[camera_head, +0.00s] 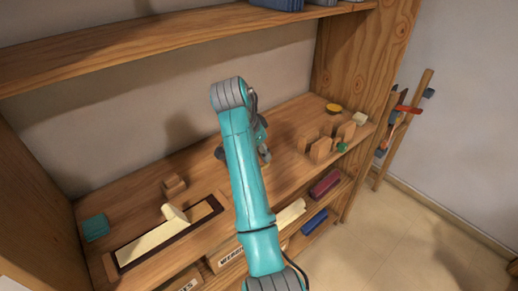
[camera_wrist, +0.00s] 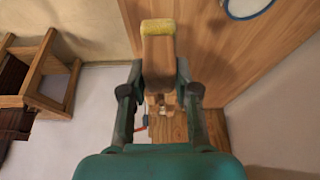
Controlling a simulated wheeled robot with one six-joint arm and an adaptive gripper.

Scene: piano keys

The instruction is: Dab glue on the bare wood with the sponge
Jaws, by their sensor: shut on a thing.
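My gripper (camera_wrist: 158,72) is shut on a wooden block (camera_wrist: 157,52) with a yellow sponge pad (camera_wrist: 157,27) at its far end. In the head view my arm hides most of the gripper and the sponge. A dark-edged tray (camera_head: 118,258) lies on the bench at front left with a long pale key-like piece (camera_head: 145,243) in it. A short pale piece (camera_head: 174,212) sits raised on it. I cannot tell which surface is the bare wood. A small yellow-topped round pot (camera_head: 333,108) stands at the back right; its contents cannot be told.
A wooden block (camera_head: 174,184) and a teal pad (camera_head: 95,227) lie near the tray. Several upright wooden pieces (camera_head: 321,149) stand at right. An upper shelf (camera_head: 130,50) overhangs the bench.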

